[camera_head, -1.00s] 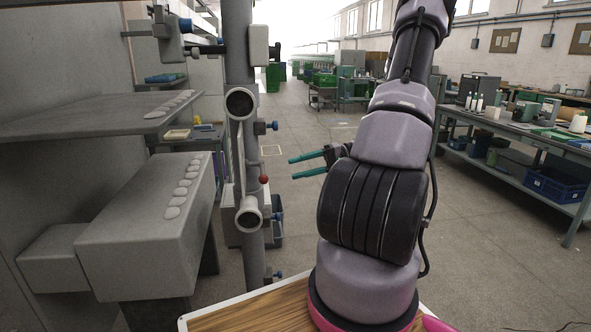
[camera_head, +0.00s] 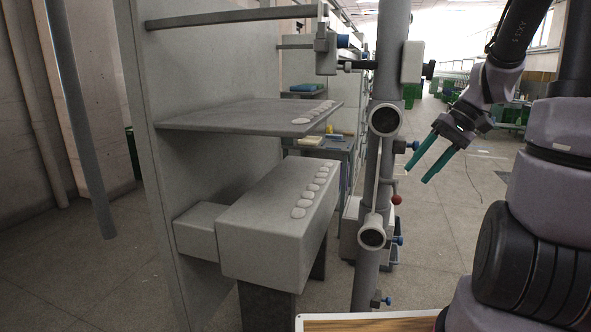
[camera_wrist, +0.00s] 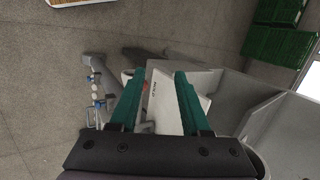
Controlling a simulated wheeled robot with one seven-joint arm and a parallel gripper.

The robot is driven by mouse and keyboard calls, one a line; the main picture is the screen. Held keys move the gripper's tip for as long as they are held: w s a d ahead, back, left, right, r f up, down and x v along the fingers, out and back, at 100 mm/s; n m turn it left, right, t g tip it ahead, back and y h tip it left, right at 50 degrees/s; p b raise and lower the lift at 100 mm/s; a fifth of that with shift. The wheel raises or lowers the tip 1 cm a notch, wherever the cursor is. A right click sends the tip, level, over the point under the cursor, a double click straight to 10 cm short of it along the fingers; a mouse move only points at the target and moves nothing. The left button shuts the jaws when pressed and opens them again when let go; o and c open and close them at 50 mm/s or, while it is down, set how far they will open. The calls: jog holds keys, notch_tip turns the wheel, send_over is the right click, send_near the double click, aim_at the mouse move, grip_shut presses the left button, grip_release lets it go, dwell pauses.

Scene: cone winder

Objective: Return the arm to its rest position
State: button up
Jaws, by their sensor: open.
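My gripper (camera_head: 418,163) is in the right part of the head view, to the right of the winder's upright post (camera_head: 385,165). Its two green fingers point down and to the left. They are spread apart with nothing between them. In the wrist view my gripper (camera_wrist: 158,82) also shows open and empty, above the floor and grey machine parts. My arm rises along the right edge of the head view, and part of it is cut off by the frame.
The cone winder's grey shelf (camera_head: 250,118) and box (camera_head: 275,225) with white discs stand left of the post. The post carries blue knobs and a red ball knob (camera_head: 397,199). Open floor (camera_head: 455,190) lies right of the post. Green crates (camera_wrist: 275,45) show in the wrist view.

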jog(key=s+a+r+m+t+h, duration=0.1)
jog(key=s+a+r+t+h, duration=0.1)
jog(key=r, duration=0.5)
jog(key=s+a+r+m+t+h, duration=0.1)
jog(key=s+a+r+t+h, duration=0.1)
jog(key=s+r+t, duration=0.3)
notch_tip(320, 180, up, 2)
jog(key=shift+s+h, duration=0.3)
jog(key=shift+s, duration=0.35)
